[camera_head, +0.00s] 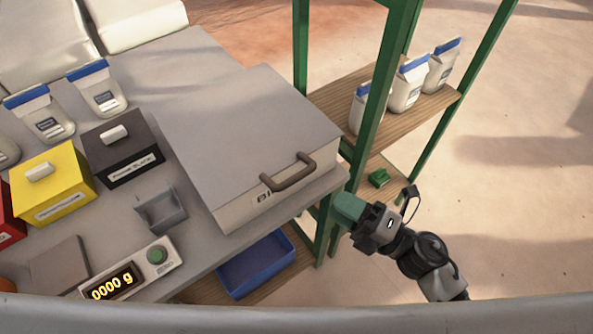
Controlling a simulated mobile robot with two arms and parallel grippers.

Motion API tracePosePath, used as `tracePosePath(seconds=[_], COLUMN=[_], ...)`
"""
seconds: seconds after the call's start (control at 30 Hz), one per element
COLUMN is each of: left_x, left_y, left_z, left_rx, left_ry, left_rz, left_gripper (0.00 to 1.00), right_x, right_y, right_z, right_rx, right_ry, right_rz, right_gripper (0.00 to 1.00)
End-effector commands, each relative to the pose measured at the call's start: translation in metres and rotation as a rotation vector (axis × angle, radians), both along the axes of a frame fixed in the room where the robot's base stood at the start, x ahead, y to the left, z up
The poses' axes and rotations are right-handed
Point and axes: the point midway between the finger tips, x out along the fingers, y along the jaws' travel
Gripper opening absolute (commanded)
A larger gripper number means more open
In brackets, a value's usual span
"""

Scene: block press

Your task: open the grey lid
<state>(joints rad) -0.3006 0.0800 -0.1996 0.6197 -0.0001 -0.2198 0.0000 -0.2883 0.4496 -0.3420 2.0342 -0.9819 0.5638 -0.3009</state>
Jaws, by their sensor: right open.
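The grey lid (245,130) is a broad flat cover lying shut on a large pale box (250,208) at the right end of the table. A brown-grey bar handle (288,175) sits at the lid's front right edge and partly covers a label on the box front. My right gripper (372,214) is open and empty, below and to the right of the handle, beyond the table's edge and apart from the lid. Its fingers are hard to make out. My left gripper is not in view.
Left of the box stand a black box (121,150), a yellow box (52,180), a small grey tray (162,212), a scale (130,275) and white cartons (98,90). A green-framed shelf (380,110) with cartons stands close right. A blue bin (256,265) is below.

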Motion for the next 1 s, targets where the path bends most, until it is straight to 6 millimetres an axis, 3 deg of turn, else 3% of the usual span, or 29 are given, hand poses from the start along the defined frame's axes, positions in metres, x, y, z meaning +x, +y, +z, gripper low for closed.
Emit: tracePosePath(seconds=[0.53, 1.0], left_x=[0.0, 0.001], left_y=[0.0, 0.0], left_z=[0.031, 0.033], left_rx=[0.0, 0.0], left_ry=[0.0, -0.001], left_rz=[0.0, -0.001], left_gripper=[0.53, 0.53], right_x=[0.047, 0.054], right_y=[0.076, 0.087], right_z=[0.017, 0.017], right_rx=[0.003, 0.003], right_ry=[0.003, 0.004], right_rz=[-0.003, -0.003], right_gripper=[0.41, 0.41])
